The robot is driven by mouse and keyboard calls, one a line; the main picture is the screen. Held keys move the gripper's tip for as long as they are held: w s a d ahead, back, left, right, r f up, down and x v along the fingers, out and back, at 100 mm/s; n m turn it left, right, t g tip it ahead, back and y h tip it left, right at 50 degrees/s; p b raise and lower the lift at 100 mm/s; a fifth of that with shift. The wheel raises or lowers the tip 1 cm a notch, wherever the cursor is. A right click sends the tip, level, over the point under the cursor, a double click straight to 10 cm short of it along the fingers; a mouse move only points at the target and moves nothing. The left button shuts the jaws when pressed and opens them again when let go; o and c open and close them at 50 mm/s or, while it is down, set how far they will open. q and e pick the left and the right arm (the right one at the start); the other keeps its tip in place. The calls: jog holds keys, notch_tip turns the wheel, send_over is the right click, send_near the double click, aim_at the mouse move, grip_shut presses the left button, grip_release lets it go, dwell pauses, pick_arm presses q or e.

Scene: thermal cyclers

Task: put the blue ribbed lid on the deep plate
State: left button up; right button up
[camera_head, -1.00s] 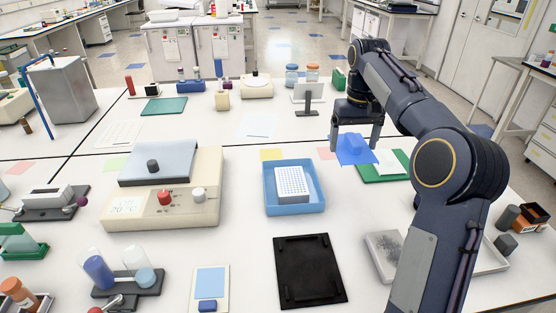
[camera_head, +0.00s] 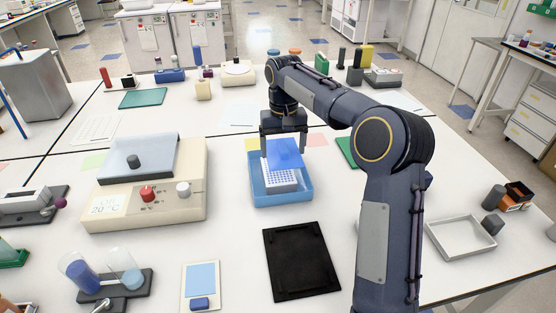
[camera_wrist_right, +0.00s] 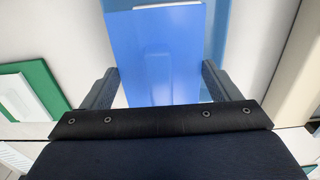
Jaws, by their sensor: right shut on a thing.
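The blue lid (camera_head: 286,153) is held in my right gripper (camera_head: 284,148), whose fingers are shut on it. In the right wrist view the lid (camera_wrist_right: 155,50) fills the space between the fingers, with a raised ridge along its middle. The lid hangs above the white deep plate (camera_head: 281,183), which has a grid of wells and sits in a blue tray (camera_head: 283,201). The lid hides the back part of the plate. I cannot tell whether lid and plate touch. My left gripper is not in view.
A cream thermal cycler (camera_head: 150,208) with knobs stands left of the tray. A black mat (camera_head: 301,262) lies in front. A green mat (camera_head: 347,152) is partly behind my right arm. An empty white tray (camera_head: 462,240) is at the right.

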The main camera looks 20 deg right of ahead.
aim_at(278, 153)
jog(key=f, duration=0.1)
jog(key=a+f, duration=0.1)
jog(key=f, duration=0.2)
jog(key=shift+w+a, duration=0.15)
jog(key=shift+w, duration=0.15)
jog(key=shift+f, duration=0.35)
jog(key=o, duration=0.9)
jog(key=shift+f, duration=0.15)
jog(key=shift+c, duration=0.2)
